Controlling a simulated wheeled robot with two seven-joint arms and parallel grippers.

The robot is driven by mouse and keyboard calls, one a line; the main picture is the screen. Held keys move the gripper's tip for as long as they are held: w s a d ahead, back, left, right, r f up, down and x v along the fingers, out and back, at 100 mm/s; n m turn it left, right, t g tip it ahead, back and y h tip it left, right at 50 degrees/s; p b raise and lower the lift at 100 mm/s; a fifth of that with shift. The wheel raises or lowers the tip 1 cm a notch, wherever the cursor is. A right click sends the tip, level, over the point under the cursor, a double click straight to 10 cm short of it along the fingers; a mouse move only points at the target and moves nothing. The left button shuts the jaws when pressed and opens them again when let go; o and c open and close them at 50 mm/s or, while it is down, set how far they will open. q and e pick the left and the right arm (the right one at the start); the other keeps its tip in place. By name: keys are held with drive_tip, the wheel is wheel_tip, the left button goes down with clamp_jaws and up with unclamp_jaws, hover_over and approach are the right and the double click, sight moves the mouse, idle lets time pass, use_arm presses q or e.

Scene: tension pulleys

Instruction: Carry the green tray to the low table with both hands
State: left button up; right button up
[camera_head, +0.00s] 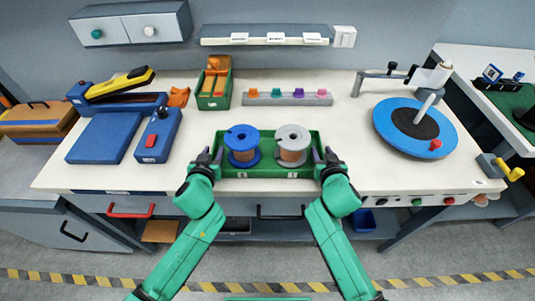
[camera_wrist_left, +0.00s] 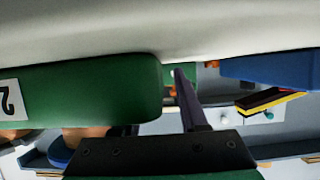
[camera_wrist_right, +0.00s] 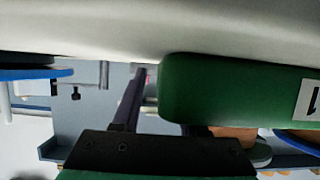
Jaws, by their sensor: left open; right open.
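The green tray (camera_head: 266,173) sits on the workbench near its front edge and holds a blue spool (camera_head: 242,140) and a grey spool (camera_head: 292,138), both with copper-coloured winding. My left gripper (camera_head: 210,158) is open at the tray's left end. My right gripper (camera_head: 328,158) is open at its right end. In the left wrist view a dark finger (camera_wrist_left: 188,100) stands beside the tray's end (camera_wrist_left: 110,90). The right wrist view shows a finger (camera_wrist_right: 128,100) beside the tray's other end (camera_wrist_right: 225,88). I cannot tell which surface is the low table.
The white workbench (camera_head: 350,105) has a blue press (camera_head: 105,137) and green bin (camera_head: 214,88) at left. A row of coloured pegs (camera_head: 288,97) lies behind the tray. A blue turntable (camera_head: 390,118) stands at right. Striped tape (camera_head: 440,281) crosses the open floor.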

use_arm(q)
drive_tip(key=shift+w+f, duration=0.15)
drive_tip(key=shift+w, duration=0.15)
use_arm(e)
drive_tip(key=shift+w+f, duration=0.1)
drive_tip(key=shift+w, duration=0.2)
use_arm(q)
drive_tip(key=shift+s, duration=0.1)
use_arm(e)
drive_tip(key=shift+s, duration=0.1)
use_arm(q)
clamp_jaws()
use_arm(e)
clamp_jaws()
drive_tip(key=shift+d, duration=0.1)
idle(0.4)
